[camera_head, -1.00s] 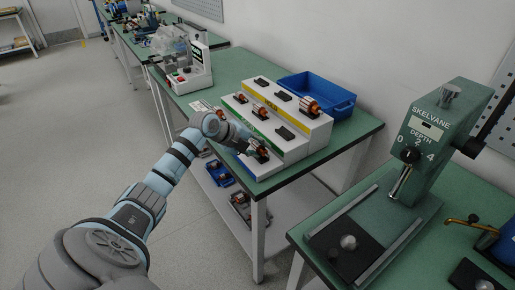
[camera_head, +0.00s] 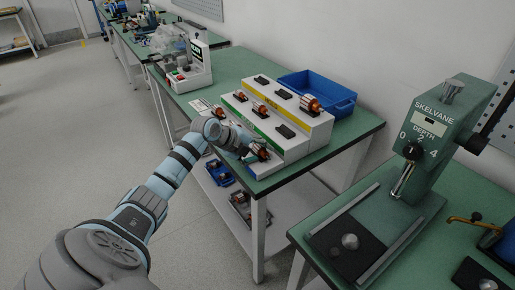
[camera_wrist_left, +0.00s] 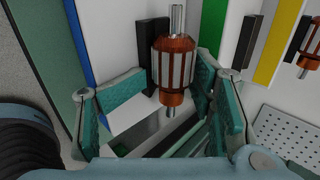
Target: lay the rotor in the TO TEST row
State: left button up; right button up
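A copper-coloured rotor (camera_head: 259,151) with a steel shaft lies on the lowest, blue-edged step of the white stepped rack (camera_head: 299,153). It also shows in the left wrist view (camera_wrist_left: 175,62), shaft along the step, beside a black cradle block (camera_wrist_left: 151,55). I cannot read the label on the blue strip (camera_wrist_left: 90,38). My left gripper (camera_head: 246,152) is at this lowest step, its teal-padded fingers (camera_wrist_left: 172,105) spread on both sides of the rotor's near end. A narrow gap shows at the left pad; the right pad looks very close. My right gripper is out of view.
Other rotors lie on the upper green and yellow HOLD steps, one at the far right (camera_head: 311,104). A blue bin (camera_head: 322,92) stands behind the rack. A green Skelvane press (camera_head: 433,137) stands on the nearer bench. Empty black cradles sit beside the rotors.

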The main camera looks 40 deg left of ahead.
pick_arm(q)
jog(key=shift+o, duration=0.5)
jog(key=shift+w+a, duration=0.2)
jog(key=shift+w, duration=0.1)
jog(key=v, duration=1.2)
jog(key=shift+s, duration=0.15)
